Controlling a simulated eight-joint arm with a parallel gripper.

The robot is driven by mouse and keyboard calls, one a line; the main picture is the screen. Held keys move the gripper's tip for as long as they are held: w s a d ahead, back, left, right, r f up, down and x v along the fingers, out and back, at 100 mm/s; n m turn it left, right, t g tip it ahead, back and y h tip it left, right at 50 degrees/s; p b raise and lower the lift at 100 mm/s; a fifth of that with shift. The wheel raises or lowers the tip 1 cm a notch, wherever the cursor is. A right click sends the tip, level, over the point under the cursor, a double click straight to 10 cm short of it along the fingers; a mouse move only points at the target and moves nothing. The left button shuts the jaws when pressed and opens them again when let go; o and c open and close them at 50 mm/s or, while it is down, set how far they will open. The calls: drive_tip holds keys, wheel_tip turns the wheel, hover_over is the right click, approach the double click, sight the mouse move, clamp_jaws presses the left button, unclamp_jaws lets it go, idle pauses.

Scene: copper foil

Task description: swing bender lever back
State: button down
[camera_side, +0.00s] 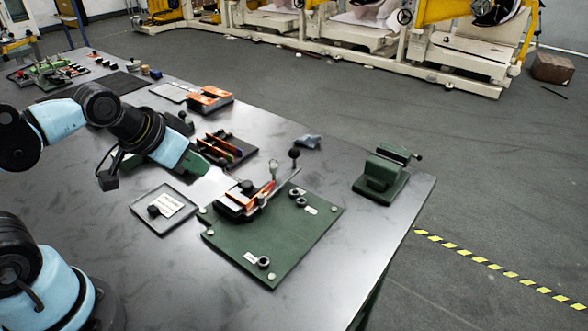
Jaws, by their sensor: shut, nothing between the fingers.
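The bender is mounted on a green base plate (245,238) near the right part of the table. Its lever (284,186) is a pale flat bar slanting up to the right, with a black ball knob (294,153) standing near its far end. An orange and black block (236,204) sits at the bender's left side. A second upright post with a pale knob (273,165) stands just left of the black one. My gripper (230,180) is shut and empty, left of the lever and close to the block. It is apart from the black knob; its fingertips are small and hard to make out.
A small grey tray (148,213) with a white label lies left of the plate. A dark tray with coloured tools (226,148) is behind my gripper. A green vise (382,178) stands near the right table edge. The table's front area is clear.

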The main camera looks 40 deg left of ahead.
drive_tip(key=c, duration=1.8)
unclamp_jaws()
drive_tip(key=shift+o, duration=1.3)
drive_tip(key=shift+w+r, duration=0.1)
drive_tip(key=o, duration=0.7)
drive_tip(key=shift+n+g, duration=0.3)
drive_tip(key=shift+g, duration=0.3)
drive_tip(key=w+r, duration=0.3)
drive_tip(key=shift+w, duration=0.15)
drive_tip(key=shift+c, duration=0.2)
drive_tip(key=w+r+n+g+h, duration=0.15)
drive_tip(key=w+g+h, duration=0.3)
drive_tip(key=w, duration=1.45)
drive_tip(key=shift+g+y, duration=0.25)
drive_tip(key=shift+g, duration=0.1)
drive_tip(key=x, duration=1.2)
drive_tip(key=shift+s+a+f, duration=0.2)
drive_tip(key=shift+a+f, duration=0.05)
drive_tip(key=shift+a, duration=0.05)
clamp_jaws()
